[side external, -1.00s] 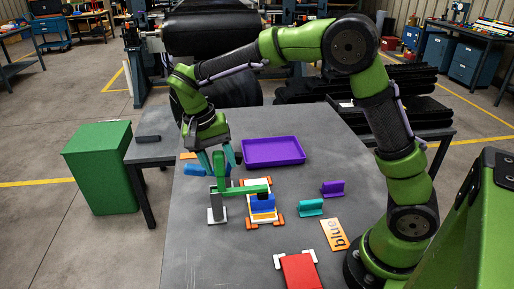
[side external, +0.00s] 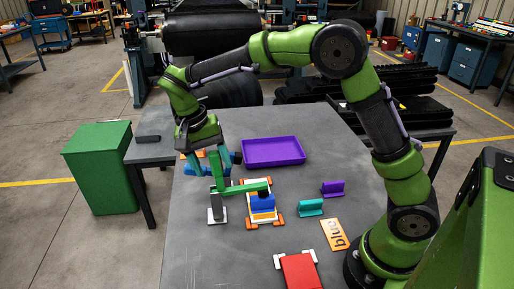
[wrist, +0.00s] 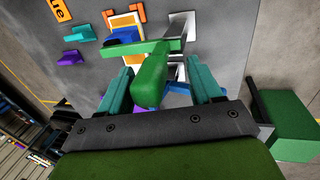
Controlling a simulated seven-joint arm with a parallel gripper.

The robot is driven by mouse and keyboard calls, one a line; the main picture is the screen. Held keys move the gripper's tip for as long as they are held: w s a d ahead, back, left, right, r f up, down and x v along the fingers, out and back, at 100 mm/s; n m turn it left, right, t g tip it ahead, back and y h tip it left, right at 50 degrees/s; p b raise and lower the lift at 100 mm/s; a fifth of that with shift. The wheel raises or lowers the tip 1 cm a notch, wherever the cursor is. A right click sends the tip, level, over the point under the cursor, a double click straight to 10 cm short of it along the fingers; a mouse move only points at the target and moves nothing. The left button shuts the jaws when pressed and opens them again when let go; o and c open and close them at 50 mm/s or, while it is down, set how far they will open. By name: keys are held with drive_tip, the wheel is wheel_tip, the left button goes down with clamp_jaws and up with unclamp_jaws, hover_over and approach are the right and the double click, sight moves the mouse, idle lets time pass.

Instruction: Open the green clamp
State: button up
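The green clamp (side external: 241,190) stands on a white base (side external: 217,215). Its bar reaches right over a blue block (side external: 262,203) on an orange-and-white fixture (side external: 252,222), with a dark tip at the block; I cannot tell if they touch. My gripper (side external: 211,170) is at the clamp's upright green handle. In the wrist view the teal fingers of my gripper (wrist: 158,80) are apart, with the green handle (wrist: 152,72) between them. A gap shows beside the handle, so the fingers do not look closed on it.
A purple tray (side external: 273,152) lies behind the clamp. Teal (side external: 311,207) and purple (side external: 332,188) parts, and an orange lettered plate (side external: 334,235), lie to the right. A red block (side external: 301,271) is at the front. A green bin (side external: 100,165) stands left of the table.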

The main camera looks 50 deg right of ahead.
drive_tip(key=w+a+f, duration=0.3)
drive_tip(key=w+a, duration=0.2)
drive_tip(key=shift+a+f, duration=0.15)
drive_tip(key=shift+f, duration=0.25)
idle(1.2)
idle(0.3)
drive_tip(key=o, duration=0.3)
drive_tip(key=shift+c, duration=0.8)
drive_tip(key=shift+v, duration=1.1)
drive_tip(key=shift+c, duration=0.7)
drive_tip(key=v, duration=0.5)
drive_tip(key=shift+w, duration=0.1)
